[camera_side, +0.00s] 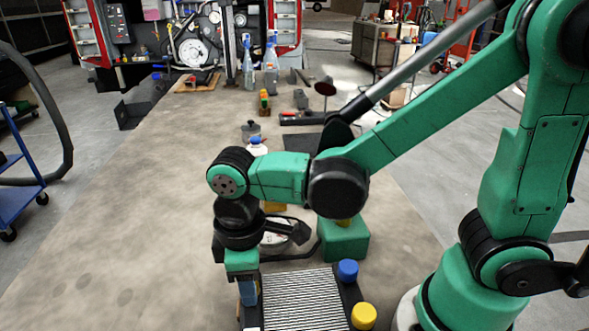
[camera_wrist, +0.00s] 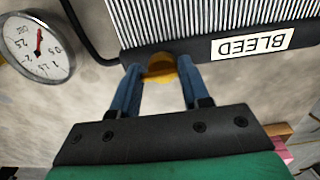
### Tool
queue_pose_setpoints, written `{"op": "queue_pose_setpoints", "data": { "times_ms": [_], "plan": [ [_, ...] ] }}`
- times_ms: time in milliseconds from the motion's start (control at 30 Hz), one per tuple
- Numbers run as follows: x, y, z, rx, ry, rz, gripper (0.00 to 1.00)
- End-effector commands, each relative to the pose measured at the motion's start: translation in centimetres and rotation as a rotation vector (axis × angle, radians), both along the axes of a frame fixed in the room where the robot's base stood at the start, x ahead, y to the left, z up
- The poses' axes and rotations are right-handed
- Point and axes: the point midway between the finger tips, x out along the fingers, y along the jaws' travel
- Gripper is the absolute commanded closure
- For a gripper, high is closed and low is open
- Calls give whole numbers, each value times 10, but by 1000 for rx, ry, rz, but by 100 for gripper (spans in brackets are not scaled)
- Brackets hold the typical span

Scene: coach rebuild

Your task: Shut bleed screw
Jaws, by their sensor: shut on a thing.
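The bleed screw (camera_wrist: 160,68) is a rounded yellow-brass knob on the dark edge of a finned radiator (camera_wrist: 200,25). A white label (camera_wrist: 252,43) reading "BLEED", upside down in the wrist view, sits beside it. My gripper (camera_wrist: 160,75) has its two blue fingers on either side of the knob, shut on it. In the side view my gripper (camera_side: 248,292) points down at the left edge of the radiator (camera_side: 302,300). The screw is hidden there behind the gripper. How far the screw is turned cannot be told.
A round pressure gauge (camera_wrist: 38,45) with a dark hose lies close by. A blue knob (camera_side: 348,270) and a yellow knob (camera_side: 363,316) stand at the radiator's right side. A green block (camera_side: 345,243) is behind it. The bench's left side is clear.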

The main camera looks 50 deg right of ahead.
Motion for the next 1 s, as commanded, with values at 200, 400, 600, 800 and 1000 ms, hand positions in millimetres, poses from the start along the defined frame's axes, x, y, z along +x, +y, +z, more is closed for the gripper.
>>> {"op": "queue_pose_setpoints", "data": {
  "times_ms": [200,400,600,800,1000],
  "plan": [
    [-3,3,0,9,13,7,34],
    [-2,2,0,8,9,5,34],
    [-2,2,8,7,8,5,34],
    [-2,2,32,8,9,5,34],
    [-2,2,51,8,11,6,34]
  ]
}}
